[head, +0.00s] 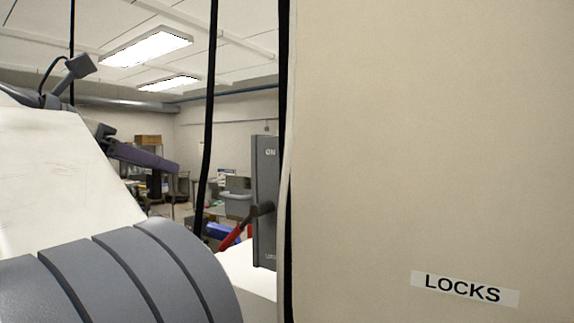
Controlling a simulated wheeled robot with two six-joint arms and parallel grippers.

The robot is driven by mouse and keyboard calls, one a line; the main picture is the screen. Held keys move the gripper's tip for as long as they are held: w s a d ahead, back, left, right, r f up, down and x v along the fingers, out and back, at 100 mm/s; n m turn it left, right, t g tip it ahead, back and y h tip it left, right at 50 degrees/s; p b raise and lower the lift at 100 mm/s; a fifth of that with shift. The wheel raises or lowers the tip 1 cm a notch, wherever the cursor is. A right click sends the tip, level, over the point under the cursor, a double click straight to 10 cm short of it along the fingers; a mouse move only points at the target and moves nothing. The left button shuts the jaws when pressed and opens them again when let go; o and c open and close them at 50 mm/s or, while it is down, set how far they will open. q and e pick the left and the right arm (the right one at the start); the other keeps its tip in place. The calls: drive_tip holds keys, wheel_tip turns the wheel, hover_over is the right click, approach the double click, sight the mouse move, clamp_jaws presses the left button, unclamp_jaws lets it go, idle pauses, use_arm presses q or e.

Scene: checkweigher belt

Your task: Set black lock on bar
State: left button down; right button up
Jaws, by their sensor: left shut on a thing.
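My left gripper (168,163) shows in the head view past the white arm part at left. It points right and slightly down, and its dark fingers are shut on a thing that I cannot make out. I cannot pick out the black lock. I cannot tell which part is the bar. A dark grey switch panel (265,160) marked ON stands right of the gripper, apart from it in the picture. A red handle (232,237) slants down and left from its dark hub. My right gripper is not in view.
A large beige panel (430,140) with a LOCKS label (464,288) fills the right half and hides what lies behind. A black upright cable (209,110) hangs between gripper and switch panel. Benches and boxes stand far back.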

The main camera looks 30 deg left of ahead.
use_arm(q)
drive_tip(key=w+d+b, duration=0.1)
drive_tip(key=w, duration=1.2)
drive_tip(key=shift+w, duration=0.3)
idle(0.8)
drive_tip(key=shift+w+d+p, duration=0.1)
drive_tip(key=shift+w+p, duration=0.05)
drive_tip(key=shift+p, duration=0.2)
idle(0.3)
drive_tip(key=shift+f, duration=0.2)
drive_tip(key=shift+f+b, duration=1.8)
drive_tip(key=shift+f, duration=0.3)
drive_tip(key=c, duration=0.6)
unclamp_jaws()
